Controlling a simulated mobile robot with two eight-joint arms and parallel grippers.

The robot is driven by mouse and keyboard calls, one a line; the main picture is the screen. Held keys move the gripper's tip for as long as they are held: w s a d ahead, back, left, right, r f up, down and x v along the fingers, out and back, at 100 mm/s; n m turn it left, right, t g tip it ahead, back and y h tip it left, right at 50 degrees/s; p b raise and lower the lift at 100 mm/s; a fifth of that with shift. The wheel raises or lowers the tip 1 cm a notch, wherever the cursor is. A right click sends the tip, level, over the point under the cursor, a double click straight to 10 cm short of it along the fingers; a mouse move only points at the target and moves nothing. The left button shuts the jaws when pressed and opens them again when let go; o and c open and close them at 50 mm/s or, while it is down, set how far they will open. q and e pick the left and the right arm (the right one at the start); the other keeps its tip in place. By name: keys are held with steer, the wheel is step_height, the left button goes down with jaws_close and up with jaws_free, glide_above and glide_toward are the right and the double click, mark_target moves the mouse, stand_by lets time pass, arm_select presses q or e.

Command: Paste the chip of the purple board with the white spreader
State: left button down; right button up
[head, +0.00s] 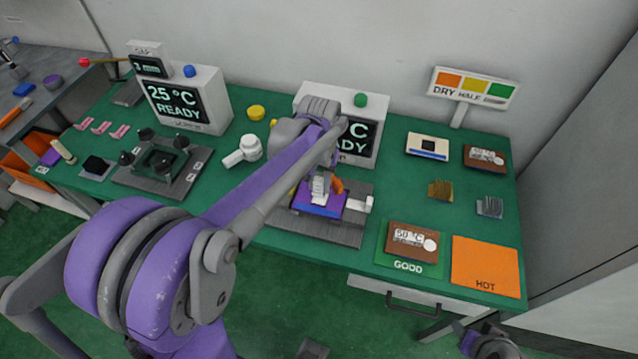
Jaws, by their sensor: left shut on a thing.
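The purple board (329,210) lies on a grey fixture (340,236) near the front middle of the green bench. My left gripper (321,181) is above the board, pointing down and shut on a small white piece, which looks like the white spreader (319,191). The spreader's lower end is over or on the board; I cannot tell whether it touches. The chip is hidden under the gripper and spreader. An orange piece (338,186) shows beside the gripper. My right gripper (493,347) is at the bottom right edge, below the bench, and its jaws are unclear.
Two white READY display units (208,84) stand at the back; my arm partly hides the right one. A white round-headed object (249,147) and a dark fixture with knobs (150,182) are left. A brown board (411,242) lies on the GOOD mat, beside the orange HOT mat (484,268).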

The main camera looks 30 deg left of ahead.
arm_select(q)
steer(key=shift+r+p, duration=1.75)
steer(key=shift+r, duration=1.65)
arm_select(e)
steer(key=r, duration=0.1)
steer(key=w+r, duration=0.1)
steer(key=r, duration=0.3)
steer(key=shift+w, duration=0.3)
arm_select(q)
steer(key=shift+f, duration=0.1)
